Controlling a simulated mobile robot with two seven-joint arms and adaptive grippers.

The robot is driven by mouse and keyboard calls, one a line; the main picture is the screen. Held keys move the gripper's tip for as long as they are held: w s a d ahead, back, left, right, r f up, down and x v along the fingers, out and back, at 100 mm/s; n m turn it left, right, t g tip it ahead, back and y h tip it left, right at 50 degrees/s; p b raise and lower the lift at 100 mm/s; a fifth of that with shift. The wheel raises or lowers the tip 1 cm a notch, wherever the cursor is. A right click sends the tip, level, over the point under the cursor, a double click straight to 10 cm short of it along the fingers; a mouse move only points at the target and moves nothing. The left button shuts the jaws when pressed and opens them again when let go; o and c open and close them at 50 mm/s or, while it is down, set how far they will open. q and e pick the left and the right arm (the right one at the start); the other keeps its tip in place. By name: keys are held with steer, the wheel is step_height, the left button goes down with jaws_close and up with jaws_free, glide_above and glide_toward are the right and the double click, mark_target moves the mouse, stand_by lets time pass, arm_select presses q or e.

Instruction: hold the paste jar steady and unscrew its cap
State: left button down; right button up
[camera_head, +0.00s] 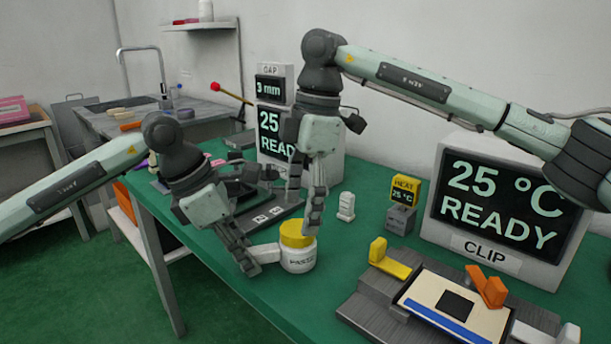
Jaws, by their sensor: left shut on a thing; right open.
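The paste jar (298,262) is a small white jar with dark lettering. It stands upright near the front edge of the green table, and its yellow cap (297,233) is on top. Whether a finger touches the cap is not clear.
The green table (225,255) has a clip fixture (455,308) at front right, a large READY display (503,205) behind it, a small heat box (403,200) and a white piece (346,206). A red-knobbed lever (229,92) and dark plates stand behind my grippers.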

mark_target(298, 232)
steer(key=shift+a+f, duration=0.2)
steer(key=shift+f, duration=1.15)
steer(key=c, duration=1.2)
steer(key=n, duration=0.5)
steer(key=shift+a+n+g+h, duration=0.1)
steer(key=shift+n+g+h, duration=0.2)
steer(key=shift+g, duration=0.1)
steer(key=n, duration=0.6)
steer(key=shift+g+h, duration=0.3)
steer(key=n+h, duration=0.1)
steer(key=n, duration=0.5)
steer(key=shift+a, duration=0.1)
steer(key=n, duration=0.5)
steer(key=shift+h, duration=0.4)
steer(key=o, duration=1.2)
steer(key=shift+o, duration=0.2)
steer(key=shift+r, duration=0.15)
